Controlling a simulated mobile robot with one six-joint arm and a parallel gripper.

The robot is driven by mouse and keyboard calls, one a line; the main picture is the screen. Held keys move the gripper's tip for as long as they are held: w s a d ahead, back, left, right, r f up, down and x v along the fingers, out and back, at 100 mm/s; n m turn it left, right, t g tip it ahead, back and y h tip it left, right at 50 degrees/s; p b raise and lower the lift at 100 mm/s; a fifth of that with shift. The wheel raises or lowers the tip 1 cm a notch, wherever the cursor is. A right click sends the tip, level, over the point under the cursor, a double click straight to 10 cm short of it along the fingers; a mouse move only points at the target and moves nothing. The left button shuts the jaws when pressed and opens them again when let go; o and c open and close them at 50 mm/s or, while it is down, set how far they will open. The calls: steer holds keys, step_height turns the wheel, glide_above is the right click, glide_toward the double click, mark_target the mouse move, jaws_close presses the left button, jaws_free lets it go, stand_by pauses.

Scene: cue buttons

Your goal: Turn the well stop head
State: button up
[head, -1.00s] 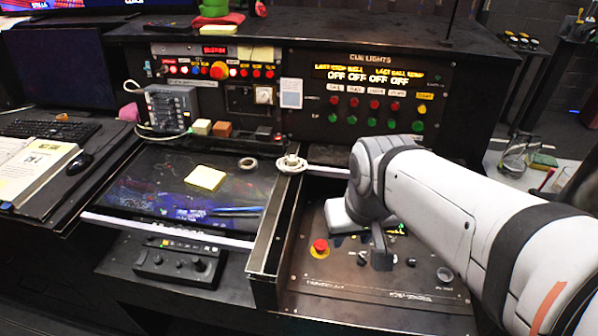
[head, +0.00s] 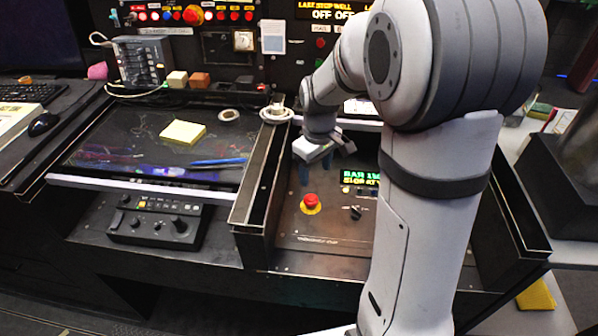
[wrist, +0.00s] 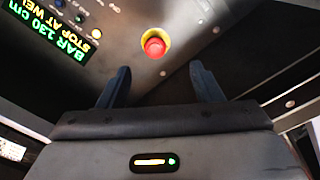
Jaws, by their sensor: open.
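A red mushroom-shaped stop head (head: 310,201) on a yellow collar stands on the dark sloped panel at the right of the console. In the wrist view the red head (wrist: 155,45) is ahead of my fingertips and centred between them. My gripper (head: 318,178) is above and behind the head in the head view, pointing down. Its blue fingers (wrist: 160,78) are apart with nothing between them, and do not touch the head.
A black knob (head: 355,212) is right of the stop head. A raised black partition (head: 257,180) borders the panel on the left. Another red button (head: 193,15) is on the upper panel. A round white fitting (head: 277,113) stands behind. My arm hides the panel's right part.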

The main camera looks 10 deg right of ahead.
steer(key=n, duration=0.1)
glide_above(311, 197)
step_height(311, 197, down, 5)
steer(key=shift+s+f+b, duration=0.1)
steer(key=shift+s+b, duration=0.05)
steer(key=shift+b, duration=0.3)
step_height(311, 197, down, 8)
steer(key=shift+r+b, duration=0.2)
steer(key=shift+b, duration=0.2)
steer(key=shift+a, duration=0.15)
steer(key=c, duration=1)
